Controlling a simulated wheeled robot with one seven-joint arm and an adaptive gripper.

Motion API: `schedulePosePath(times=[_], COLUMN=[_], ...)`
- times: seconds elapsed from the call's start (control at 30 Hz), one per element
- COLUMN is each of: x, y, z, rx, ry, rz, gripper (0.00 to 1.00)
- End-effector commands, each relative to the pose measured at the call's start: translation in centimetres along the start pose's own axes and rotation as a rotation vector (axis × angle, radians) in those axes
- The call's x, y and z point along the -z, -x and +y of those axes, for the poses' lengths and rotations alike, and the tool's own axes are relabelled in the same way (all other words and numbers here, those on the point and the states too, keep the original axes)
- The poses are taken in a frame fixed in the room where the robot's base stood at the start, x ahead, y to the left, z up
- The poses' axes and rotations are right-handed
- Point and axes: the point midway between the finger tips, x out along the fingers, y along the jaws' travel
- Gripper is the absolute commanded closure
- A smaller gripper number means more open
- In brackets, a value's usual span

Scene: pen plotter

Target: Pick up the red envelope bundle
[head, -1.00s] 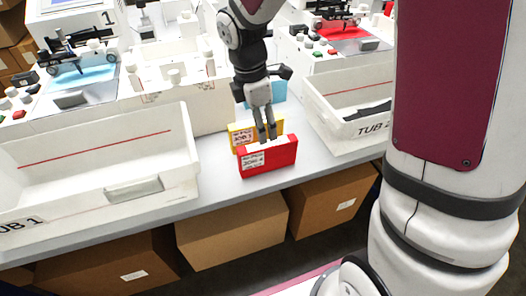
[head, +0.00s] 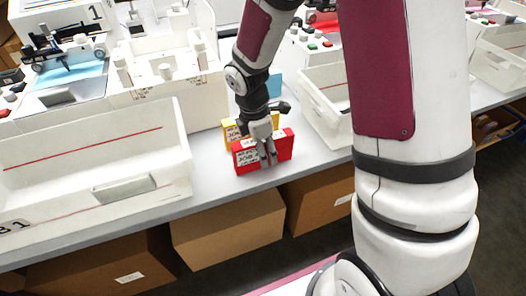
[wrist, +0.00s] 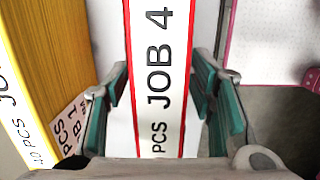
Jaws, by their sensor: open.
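The red envelope bundle (head: 284,147) stands upright on the grey bench, with a white job label on its front. In the wrist view its white top strip (wrist: 160,75), edged in red and marked JOB 4, runs between my teal finger pads. My gripper (head: 267,158) is open and low over the bundle, with a finger on each side of it. Gaps show between the pads and the bundle in the wrist view. In the head view, the fingers hide part of the bundle's front.
A yellow bundle (head: 229,135) stands close behind the red one; it is at left in the wrist view (wrist: 52,50). A blue bundle (head: 275,84) is farther back. A white tub (head: 150,118) stands left and another tub (head: 318,105) right. The bench's front edge is close.

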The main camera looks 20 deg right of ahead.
Motion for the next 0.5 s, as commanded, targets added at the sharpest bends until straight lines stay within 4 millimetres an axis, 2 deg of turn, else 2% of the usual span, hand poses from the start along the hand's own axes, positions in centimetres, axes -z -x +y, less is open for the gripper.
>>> schedulePosePath(times=[0.17, 0.37, 0.4, 0.5], x=[-0.01, -0.02, -0.02, -0.02], y=[0.03, 0.05, 0.05, 0.06], z=[0.01, 0.02, 0.02, 0.03], rx=[-0.001, -0.001, -0.001, -0.001], ry=[0.0, 0.0, 0.0, 0.0], rz=[0.0, 0.0, 0.0, 0.0], gripper=[0.5, 0.95, 1.0, 1.0])
